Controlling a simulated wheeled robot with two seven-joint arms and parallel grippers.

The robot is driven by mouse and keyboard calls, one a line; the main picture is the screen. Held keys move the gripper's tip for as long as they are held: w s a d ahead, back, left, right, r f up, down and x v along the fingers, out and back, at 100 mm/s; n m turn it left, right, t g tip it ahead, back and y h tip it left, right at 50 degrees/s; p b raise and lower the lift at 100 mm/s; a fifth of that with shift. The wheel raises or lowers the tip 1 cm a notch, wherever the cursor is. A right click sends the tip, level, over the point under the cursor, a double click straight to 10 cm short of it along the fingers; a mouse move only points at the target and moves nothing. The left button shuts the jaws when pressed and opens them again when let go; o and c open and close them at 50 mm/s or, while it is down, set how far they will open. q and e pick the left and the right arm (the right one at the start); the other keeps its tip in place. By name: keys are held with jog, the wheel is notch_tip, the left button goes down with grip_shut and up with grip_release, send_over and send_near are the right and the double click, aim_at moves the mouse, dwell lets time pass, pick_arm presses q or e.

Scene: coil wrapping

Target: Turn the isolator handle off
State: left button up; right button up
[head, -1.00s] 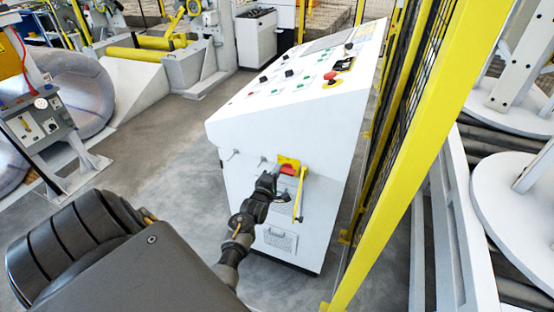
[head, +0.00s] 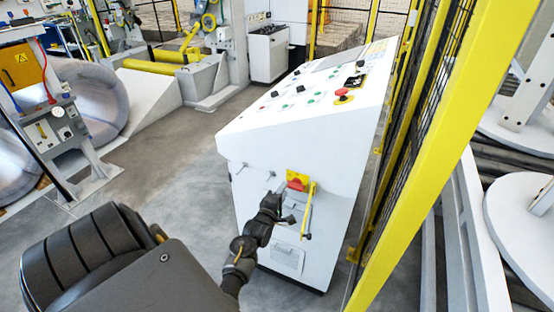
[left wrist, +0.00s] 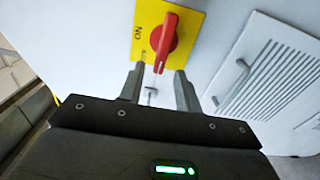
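The isolator is a red rotary handle (head: 297,183) on a yellow plate (head: 299,175), on the white front of the control console. In the left wrist view the red handle (left wrist: 165,42) stands out from the yellow plate (left wrist: 194,22), which bears the letters ON. My left gripper (head: 288,217) is just below and left of the isolator in the head view. In the left wrist view its two fingers (left wrist: 159,82) are apart with nothing between them. The handle lies just beyond the fingertips, with no visible contact. My right gripper is not in view.
The white console (head: 262,150) has buttons and a red emergency stop (head: 343,93) on its sloped top. A yellow bar (head: 308,208) hangs beside the isolator. A vented panel (left wrist: 262,75) lies right of the handle. A yellow-framed fence (head: 425,165) stands right; floor is open at left.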

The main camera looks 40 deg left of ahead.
pick_arm(q)
jog(key=b+v, duration=0.1)
jog(key=v, duration=0.7)
dwell(0.4)
